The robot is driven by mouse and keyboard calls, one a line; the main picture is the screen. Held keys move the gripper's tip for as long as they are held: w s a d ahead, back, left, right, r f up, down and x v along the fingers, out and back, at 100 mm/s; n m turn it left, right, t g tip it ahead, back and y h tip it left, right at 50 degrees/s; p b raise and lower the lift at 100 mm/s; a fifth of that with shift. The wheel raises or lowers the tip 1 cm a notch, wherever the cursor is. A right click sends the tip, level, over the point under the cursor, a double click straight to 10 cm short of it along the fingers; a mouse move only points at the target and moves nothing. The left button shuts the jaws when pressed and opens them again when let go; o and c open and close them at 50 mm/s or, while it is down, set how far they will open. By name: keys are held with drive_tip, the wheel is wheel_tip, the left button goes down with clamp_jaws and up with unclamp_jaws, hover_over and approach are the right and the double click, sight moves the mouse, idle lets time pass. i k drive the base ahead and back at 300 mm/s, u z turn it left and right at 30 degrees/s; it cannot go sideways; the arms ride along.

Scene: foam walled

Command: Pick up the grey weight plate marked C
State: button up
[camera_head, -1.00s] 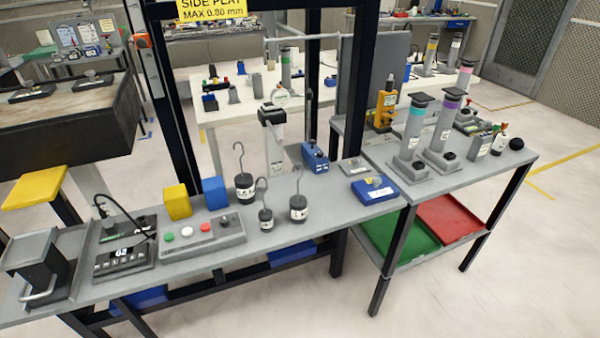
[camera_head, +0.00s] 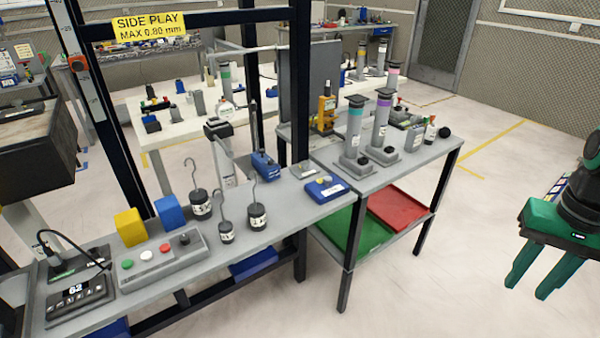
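I cannot make out a grey weight plate marked C. Dark hooked weights with white labels stand on the grey bench: one at the back (camera_head: 201,204), a small one in front (camera_head: 226,232) and one at right (camera_head: 257,217). Their lettering is too small to read. A flat grey piece with a pale label (camera_head: 303,171) lies near the bench's right end, its marking also unreadable. My gripper (camera_head: 528,290) is at the right edge, with green fingers apart and nothing between them. It hangs over open floor, well right of the benches.
A blue box (camera_head: 327,189), yellow block (camera_head: 130,227), blue block (camera_head: 169,212) and button panel (camera_head: 163,258) sit on the bench. Tall grey cylinders (camera_head: 355,135) stand on the right-hand table. Green (camera_head: 350,228) and red (camera_head: 401,206) trays lie below. Floor at right is clear.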

sight(306, 170)
drive_tip(key=u, duration=0.05)
drive_tip(key=i, duration=1)
drive_tip(key=z, duration=0.1)
